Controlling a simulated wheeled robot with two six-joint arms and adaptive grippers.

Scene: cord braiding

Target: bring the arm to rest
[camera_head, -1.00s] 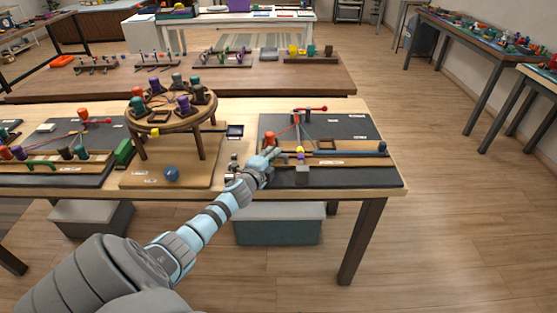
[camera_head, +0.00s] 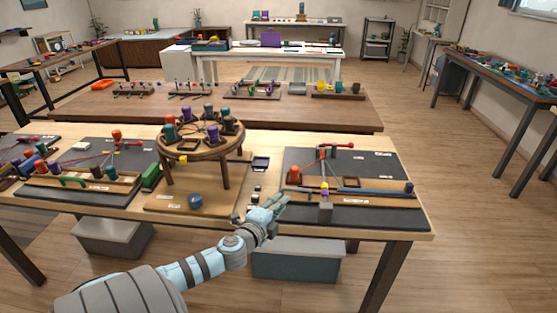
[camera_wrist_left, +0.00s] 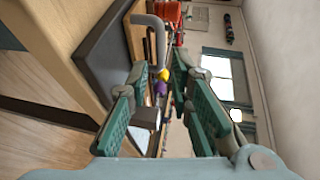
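My left gripper (camera_head: 272,211) is near the front edge of the table, at the left front corner of the right-hand dark mat (camera_head: 370,160). In the left wrist view its two green-padded fingers (camera_wrist_left: 165,95) stand apart with nothing held between them. Beyond them show a grey bent rod (camera_wrist_left: 150,30), a yellow piece (camera_wrist_left: 165,74) and a purple piece (camera_wrist_left: 160,88). My right gripper is not in view.
A round wooden stand (camera_head: 190,146) with several coloured bobbins is left of the gripper. A lidded bin (camera_head: 300,262) is under the table. Floor at right is clear.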

